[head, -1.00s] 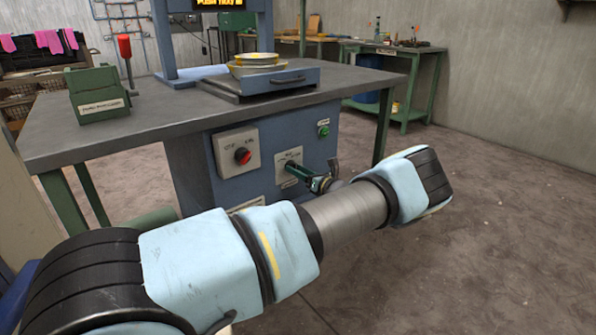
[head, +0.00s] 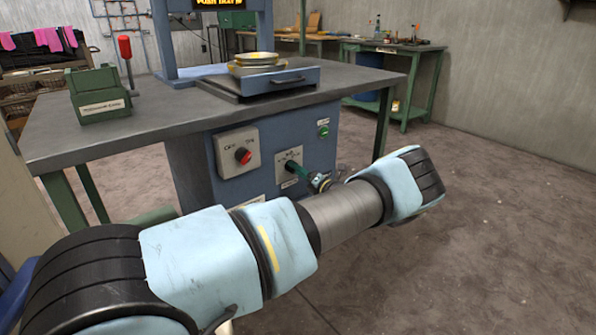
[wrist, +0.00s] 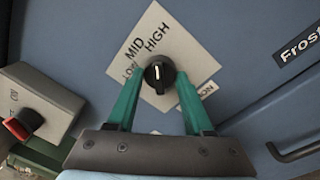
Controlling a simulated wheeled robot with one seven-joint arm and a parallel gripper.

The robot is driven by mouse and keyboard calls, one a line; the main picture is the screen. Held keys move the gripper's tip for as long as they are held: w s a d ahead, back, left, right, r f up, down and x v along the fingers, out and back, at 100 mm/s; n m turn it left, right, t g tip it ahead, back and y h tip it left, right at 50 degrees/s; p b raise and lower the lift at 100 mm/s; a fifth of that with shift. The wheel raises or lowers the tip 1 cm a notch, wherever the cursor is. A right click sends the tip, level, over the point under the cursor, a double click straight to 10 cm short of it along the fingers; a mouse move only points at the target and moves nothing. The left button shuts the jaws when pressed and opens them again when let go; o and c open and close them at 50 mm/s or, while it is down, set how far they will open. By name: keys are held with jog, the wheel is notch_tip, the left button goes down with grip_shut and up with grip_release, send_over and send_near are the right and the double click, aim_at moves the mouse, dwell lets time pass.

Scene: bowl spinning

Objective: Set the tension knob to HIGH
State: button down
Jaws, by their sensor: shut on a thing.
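The tension knob (wrist: 159,76) is a round black knob with a white pointer line, on a pale label plate (wrist: 175,45) reading LOW, MID and HIGH. In the wrist view its pointer is close to upright and points toward the word HIGH; I cannot tell if it is exactly on it. My gripper (wrist: 160,74) has its two green fingers on either side of the knob, shut on it. In the head view my gripper (head: 297,170) reaches the plate (head: 288,158) on the blue cabinet front, and its fingers hide the knob.
A grey switch box with a red knob (head: 243,155) sits left of the plate. A green button (head: 323,131) is at upper right. The table (head: 150,125) above carries a tray with a handle (head: 275,82), a bowl (head: 257,59) and a green box (head: 98,95).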

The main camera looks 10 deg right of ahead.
dwell(0.3)
jog(key=shift+c, duration=1.5)
grip_release()
jog(key=v, duration=1)
jog(key=shift+s+d, duration=0.2)
jog(key=shift+s, duration=0.15)
